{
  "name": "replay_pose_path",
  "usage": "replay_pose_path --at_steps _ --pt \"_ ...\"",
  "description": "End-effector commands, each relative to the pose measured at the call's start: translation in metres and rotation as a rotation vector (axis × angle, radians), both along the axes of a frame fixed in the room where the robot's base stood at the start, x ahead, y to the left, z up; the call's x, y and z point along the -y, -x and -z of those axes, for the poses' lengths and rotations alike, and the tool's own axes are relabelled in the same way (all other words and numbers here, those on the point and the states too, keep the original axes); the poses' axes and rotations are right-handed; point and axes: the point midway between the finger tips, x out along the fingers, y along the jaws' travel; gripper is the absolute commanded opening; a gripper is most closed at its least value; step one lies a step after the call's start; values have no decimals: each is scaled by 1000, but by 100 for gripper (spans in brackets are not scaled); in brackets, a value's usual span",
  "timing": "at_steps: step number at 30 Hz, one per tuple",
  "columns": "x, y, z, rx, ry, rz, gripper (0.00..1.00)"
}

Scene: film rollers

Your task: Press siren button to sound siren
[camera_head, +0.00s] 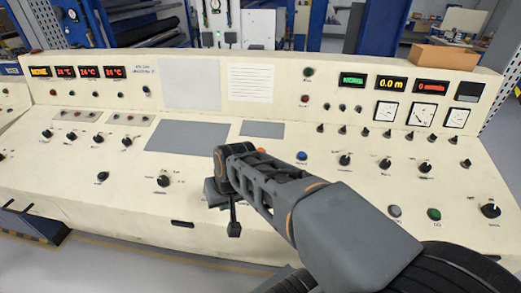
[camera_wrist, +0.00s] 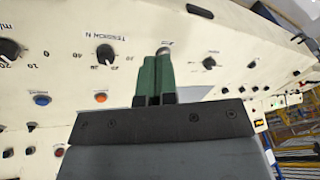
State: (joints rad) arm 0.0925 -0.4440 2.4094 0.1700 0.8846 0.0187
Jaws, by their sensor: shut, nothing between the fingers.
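My gripper (camera_wrist: 156,68) shows in the wrist view with its two green fingers together and nothing between them. A small round silver-grey button (camera_wrist: 163,50) sits on the cream panel right at the fingertips; I cannot tell whether they touch it. In the head view, my arm hides most of the gripper and the panel beneath it. No label marked siren is readable, so I cannot tell which button is the siren button. An orange button (camera_wrist: 100,97) and a blue button (camera_wrist: 41,99) lie left of the fingers in the wrist view.
The cream console (camera_head: 110,205) fills the head view, with several black knobs, gauges and lit displays. A grey button (camera_head: 395,211) and a green button (camera_head: 434,214) sit at its right front. A cardboard box (camera_head: 444,58) stands on its back edge. Knobs stick up around the gripper.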

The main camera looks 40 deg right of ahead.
Motion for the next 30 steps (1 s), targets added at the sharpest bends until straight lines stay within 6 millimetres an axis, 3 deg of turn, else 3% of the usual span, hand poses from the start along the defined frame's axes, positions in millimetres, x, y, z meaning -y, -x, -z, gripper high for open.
replay_pose_path --at_steps 5,9,12,18,21,25,30 --pt "40 -80 -25 -12 -315 402 0" --pt "97 -139 -29 20 -560 725 0" --pt "142 -167 -26 52 -700 915 0" --pt "213 -195 -16 114 -893 1174 0" --pt "235 -200 -12 134 -948 1249 0" --pt "250 -203 -8 150 -987 1299 0" --pt "254 -203 -7 154 -997 1311 0"
